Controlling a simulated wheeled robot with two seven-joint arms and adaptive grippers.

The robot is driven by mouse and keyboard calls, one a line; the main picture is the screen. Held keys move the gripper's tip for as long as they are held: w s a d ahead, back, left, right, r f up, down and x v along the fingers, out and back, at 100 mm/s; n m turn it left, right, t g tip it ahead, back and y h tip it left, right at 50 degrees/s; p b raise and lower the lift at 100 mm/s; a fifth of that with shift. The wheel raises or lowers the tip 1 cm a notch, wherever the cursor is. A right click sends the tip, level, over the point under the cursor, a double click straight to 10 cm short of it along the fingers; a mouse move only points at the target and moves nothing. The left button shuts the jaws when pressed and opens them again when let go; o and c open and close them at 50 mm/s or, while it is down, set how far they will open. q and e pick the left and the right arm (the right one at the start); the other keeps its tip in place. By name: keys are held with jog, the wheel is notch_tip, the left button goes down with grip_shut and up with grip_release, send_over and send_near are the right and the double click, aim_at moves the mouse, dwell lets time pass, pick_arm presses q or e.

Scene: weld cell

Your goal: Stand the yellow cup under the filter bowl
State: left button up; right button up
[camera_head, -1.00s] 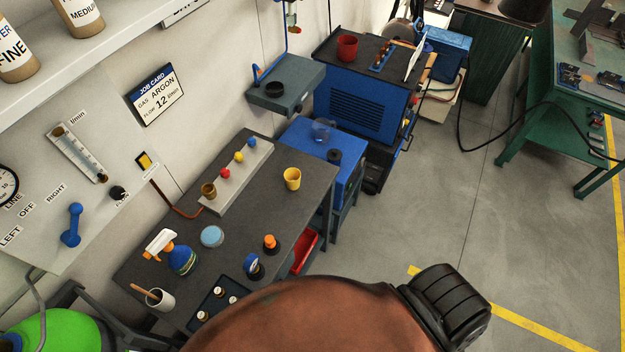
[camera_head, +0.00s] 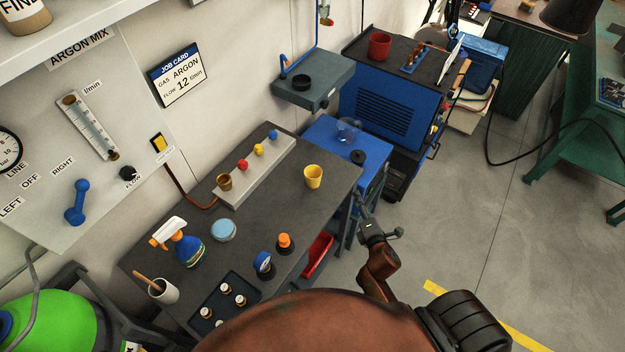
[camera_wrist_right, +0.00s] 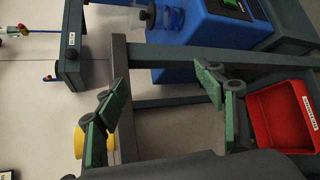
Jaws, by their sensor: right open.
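The yellow cup (camera_head: 313,176) stands upright on the dark bench top (camera_head: 285,205), near its right edge. Part of it shows in the right wrist view (camera_wrist_right: 79,143), behind a finger. My right gripper (camera_head: 364,212) is just off the bench's right edge, apart from the cup. In the right wrist view its green-padded fingers (camera_wrist_right: 160,82) are spread and empty. A hanging fitting (camera_head: 326,15) is cut off at the top, above a grey wall shelf (camera_head: 330,85); I cannot tell whether it is the filter bowl. My left gripper is not in view.
A spray bottle (camera_head: 185,245), blue-lidded tin (camera_head: 223,230) and orange-topped item (camera_head: 285,243) stand nearer. A blue cabinet (camera_head: 365,150) with a clear jar (camera_head: 347,130) adjoins; a red bin (camera_wrist_right: 285,115) is below.

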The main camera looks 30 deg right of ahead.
aim_at(318, 180)
jog(key=w+a+r+n+t+y, duration=0.1)
jog(key=a+r+n, duration=0.1)
jog(key=r+n, duration=0.1)
jog(key=w+a+r+n+t+y, duration=0.1)
jog(key=r+n, duration=0.2)
jog(key=n, duration=0.1)
jog(key=w+a+r+n+t, duration=0.2)
jog(key=r+n, duration=0.2)
jog(key=shift+w+a+r+y, duration=0.1)
jog(key=shift+a+y, duration=0.2)
jog(key=shift+y, duration=0.1)
jog(key=a+n+y, duration=0.1)
jog(key=a+n, duration=0.1)
jog(key=w+a+n+y, duration=0.1)
jog(key=n, duration=0.2)
jog(key=a+n+y, duration=0.1)
jog(key=a+n, duration=0.1)
jog(key=shift+w+a+f+y, duration=0.2)
jog(key=shift+w+a+y, duration=0.1)
jog(key=shift+y, duration=0.1)
jog(key=shift+w+a+n, duration=0.15)
jog(key=shift+w+n, duration=0.15)
jog(key=w, duration=0.3)
jog(key=w+a, duration=0.1)
jog(key=w, duration=0.2)
jog(key=shift+a+r+p, duration=0.1)
jog(key=shift+a+p, duration=0.1)
jog(key=shift+p, duration=0.15)
jog(key=shift+w, duration=0.45)
